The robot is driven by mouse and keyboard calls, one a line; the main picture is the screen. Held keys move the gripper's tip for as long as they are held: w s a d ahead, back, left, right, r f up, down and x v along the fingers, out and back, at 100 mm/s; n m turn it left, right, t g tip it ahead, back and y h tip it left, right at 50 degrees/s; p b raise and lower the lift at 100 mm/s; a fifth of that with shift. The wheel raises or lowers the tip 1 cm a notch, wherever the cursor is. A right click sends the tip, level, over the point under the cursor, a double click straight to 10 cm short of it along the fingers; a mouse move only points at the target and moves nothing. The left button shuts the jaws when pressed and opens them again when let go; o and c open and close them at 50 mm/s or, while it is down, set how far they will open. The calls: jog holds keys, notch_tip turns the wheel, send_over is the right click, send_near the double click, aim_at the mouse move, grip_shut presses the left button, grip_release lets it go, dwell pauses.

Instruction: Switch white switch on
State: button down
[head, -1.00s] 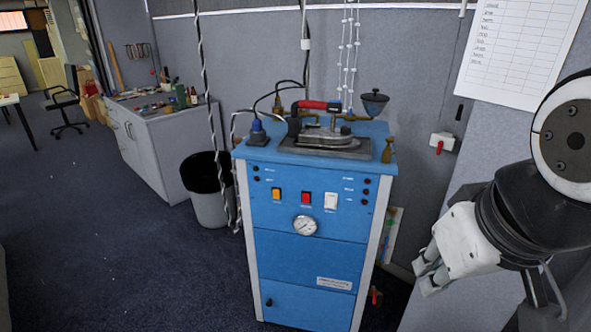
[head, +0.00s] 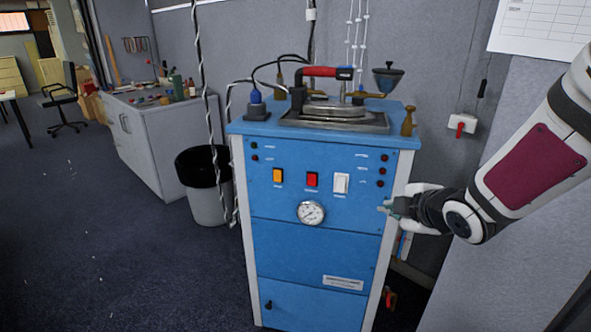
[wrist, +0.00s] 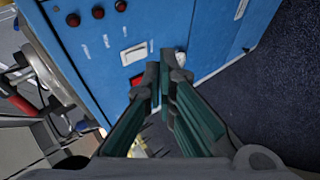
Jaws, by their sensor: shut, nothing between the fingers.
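The white switch (head: 341,183) is on the front panel of the blue cabinet (head: 300,250), right of a red switch (head: 312,180) and an orange switch (head: 278,176). It also shows in the wrist view (wrist: 133,54), above and left of my fingertips. I cannot tell its on or off position. My gripper (head: 384,207) is at the cabinet's right front edge, right of and a little lower than the white switch, apart from it. In the wrist view my fingers (wrist: 160,77) are closed together and empty, with the red switch and the gauge partly behind them.
A round gauge (head: 311,213) sits below the switches. An iron (head: 333,107) with a red handle rests on top of the cabinet. A wall switch (head: 462,124) with a red lever is behind on the right. A bin (head: 203,187) stands at left.

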aim_at(341, 184)
jog(key=w+a+f+n+t+y+b, duration=0.3)
jog(key=f+n+t+y+b, duration=0.1)
jog(key=f+n+y+b, duration=0.1)
jog(key=shift+w+f+n+y+b, duration=0.4)
jog(key=shift+n+y+b, duration=0.1)
jog(key=shift+y, duration=0.4)
jog(key=shift+w+d+b+x, duration=0.2)
jog(key=shift+d+b+x, duration=0.2)
jog(key=shift+x, duration=1.7)
jog(key=shift+w+d+b+x, duration=0.2)
jog(key=shift+d+b+x, duration=0.15)
jog(key=shift+x, duration=1.8)
jog(key=shift+w+d+b+x, duration=0.25)
jog(key=shift+d+x, duration=0.2)
jog(key=shift+x, duration=1.65)
jog(key=shift+f, duration=0.25)
